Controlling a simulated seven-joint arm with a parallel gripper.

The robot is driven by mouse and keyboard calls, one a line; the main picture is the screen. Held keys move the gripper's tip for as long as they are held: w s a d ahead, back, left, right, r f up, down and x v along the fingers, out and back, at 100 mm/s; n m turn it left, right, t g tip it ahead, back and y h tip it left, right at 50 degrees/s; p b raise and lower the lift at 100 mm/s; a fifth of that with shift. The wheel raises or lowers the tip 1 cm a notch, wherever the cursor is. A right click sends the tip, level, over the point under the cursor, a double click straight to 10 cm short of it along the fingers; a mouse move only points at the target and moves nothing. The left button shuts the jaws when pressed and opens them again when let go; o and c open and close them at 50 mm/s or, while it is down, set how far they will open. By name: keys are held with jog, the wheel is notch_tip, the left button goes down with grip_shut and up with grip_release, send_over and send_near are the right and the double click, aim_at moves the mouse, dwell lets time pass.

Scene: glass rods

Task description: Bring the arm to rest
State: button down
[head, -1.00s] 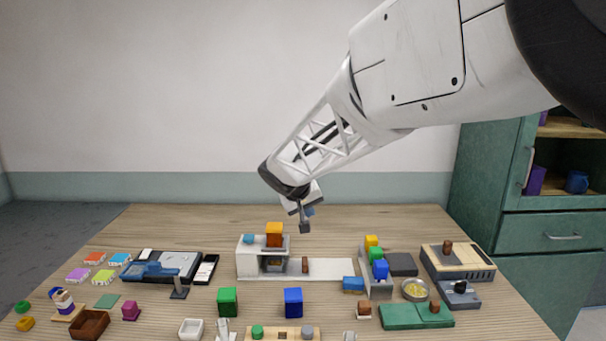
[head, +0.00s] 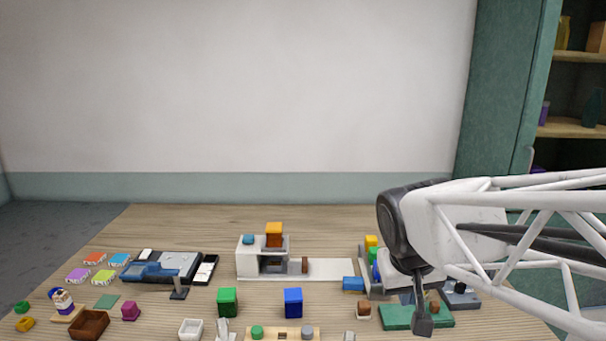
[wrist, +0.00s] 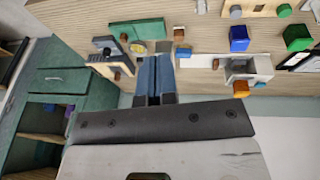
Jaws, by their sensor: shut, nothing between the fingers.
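My arm reaches in from the right in the head view. My gripper (head: 422,326) hangs downward over the right side of the table, in front of the green board (head: 394,317). In the wrist view my gripper (wrist: 155,98) shows its two fingers together, with nothing between them. The gripper and arm hide part of the green board and the things behind it at the right of the table.
The wooden table (head: 330,211) carries many small items. A green cube (head: 228,302) and a blue cube (head: 293,302) stand mid-front. A white station (head: 330,269) is behind them. A green cabinet (head: 495,120) stands at the right. The air above the table's left and middle is clear.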

jog(key=s+d+f+y, duration=0.1)
jog(key=s+f, duration=0.2)
jog(key=s, duration=0.7)
jog(key=shift+s+m, duration=0.25)
jog(key=shift+m, duration=0.05)
jog(key=shift+f, duration=0.1)
dwell(0.4)
